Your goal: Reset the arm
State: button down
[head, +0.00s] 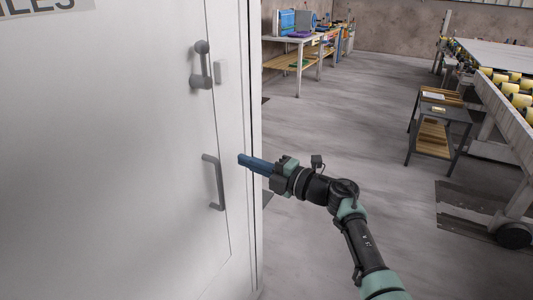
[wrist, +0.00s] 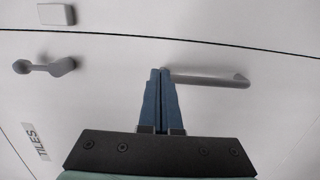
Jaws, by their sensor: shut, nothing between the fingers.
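My gripper (head: 241,158) has blue fingers pressed together and is empty. In the head view it is held out toward the white door (head: 110,170), near the grey bar handle (head: 216,185). In the wrist view my gripper (wrist: 160,72) overlaps one end of the bar handle (wrist: 215,81), which extends to the right of the fingertips. I cannot tell whether the fingers touch the handle. My arm reaches up from the lower right of the head view, bent at the elbow.
A grey lever handle (head: 201,66) sits higher on the door. A workbench (head: 298,42) stands at the back, a small dark table (head: 438,128) at the right, and a long bench with rollers (head: 505,88) beyond it. The floor between is mostly clear.

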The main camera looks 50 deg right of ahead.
jog(key=s, duration=0.2)
jog(key=s+d, duration=0.1)
jog(key=s, duration=0.2)
jog(key=shift+d+f, duration=0.1)
jog(key=shift+d, duration=0.05)
